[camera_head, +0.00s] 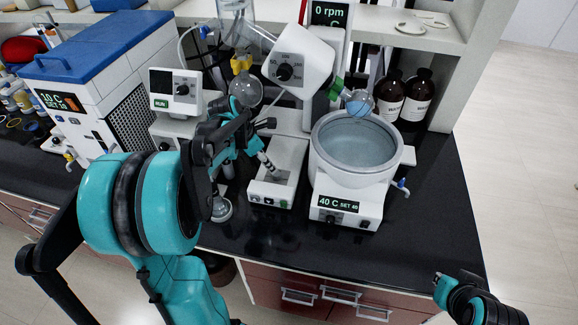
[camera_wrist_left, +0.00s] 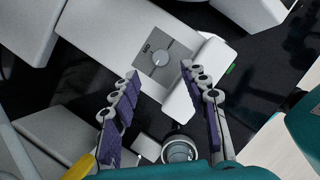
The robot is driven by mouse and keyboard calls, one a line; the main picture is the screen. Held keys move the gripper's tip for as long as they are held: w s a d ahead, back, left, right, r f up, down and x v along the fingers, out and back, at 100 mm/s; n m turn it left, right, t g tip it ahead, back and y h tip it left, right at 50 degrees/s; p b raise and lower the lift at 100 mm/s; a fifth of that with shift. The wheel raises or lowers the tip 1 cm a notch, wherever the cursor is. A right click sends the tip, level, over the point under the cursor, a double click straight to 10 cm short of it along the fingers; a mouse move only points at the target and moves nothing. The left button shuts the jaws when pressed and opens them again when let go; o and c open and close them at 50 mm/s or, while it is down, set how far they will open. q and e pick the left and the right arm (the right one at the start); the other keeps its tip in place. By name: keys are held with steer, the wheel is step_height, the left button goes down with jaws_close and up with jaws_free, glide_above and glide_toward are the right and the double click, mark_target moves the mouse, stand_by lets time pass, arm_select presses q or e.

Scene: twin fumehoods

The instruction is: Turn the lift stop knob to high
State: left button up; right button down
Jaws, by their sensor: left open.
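The lift stop knob (camera_wrist_left: 160,58) is a small round grey dial on a dark grey plate, set in the white base of the rotary evaporator (camera_wrist_left: 115,28). In the head view the base (camera_head: 262,190) stands left of the heating bath, and my gripper hides the knob there. My left gripper (camera_wrist_left: 160,72) is open and empty in the wrist view. Its two purple-padded fingers point at the plate, with the knob between and just beyond their tips. The left gripper (camera_head: 268,162) is over the base in the head view.
A heating bath (camera_head: 350,208) reading 40 C stands right of the base. Two brown bottles (camera_head: 403,98) stand behind it. A blue-lidded chiller (camera_head: 95,75) is at left. Glassware (camera_head: 246,88) hangs above the base. The black bench (camera_head: 430,215) is clear at right.

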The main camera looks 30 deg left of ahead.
mark_target(276, 174)
arm_select(q)
steer(key=b+x, duration=0.2)
steer(key=x, duration=0.5)
steer(key=shift+d+f, duration=0.1)
steer(key=shift+f, duration=0.1)
jaws_close()
